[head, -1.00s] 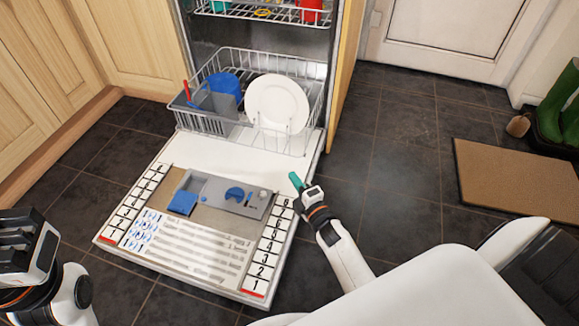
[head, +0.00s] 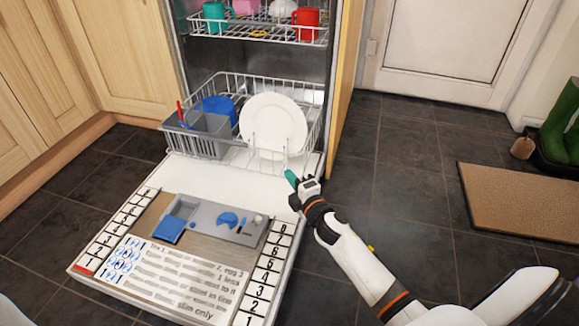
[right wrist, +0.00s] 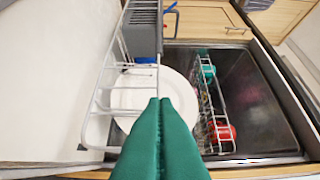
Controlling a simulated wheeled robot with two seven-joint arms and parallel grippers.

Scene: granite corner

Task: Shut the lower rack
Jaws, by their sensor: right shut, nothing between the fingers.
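The lower rack (head: 312,126), of pale wire, stands pulled out over the open dishwasher door (head: 220,178). It holds a white plate (head: 272,120), a grey cutlery basket (head: 205,138) with a red-handled item, and a blue item (head: 218,107). My right gripper (head: 291,179), with green fingers, is shut and empty just in front of the rack's front right corner. In the right wrist view, the shut fingers (right wrist: 158,140) point towards the rack and overlap the plate (right wrist: 150,95). Whether they touch the rack cannot be told. My left gripper is out of view.
The upper rack (head: 262,36) holds several items, including a teal mug (head: 216,17) and a red mug (head: 305,18). A wooden panel (head: 345,75) borders the opening on the right. The dark floor (head: 400,160) right of the door is clear up to a brown mat (head: 525,205).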

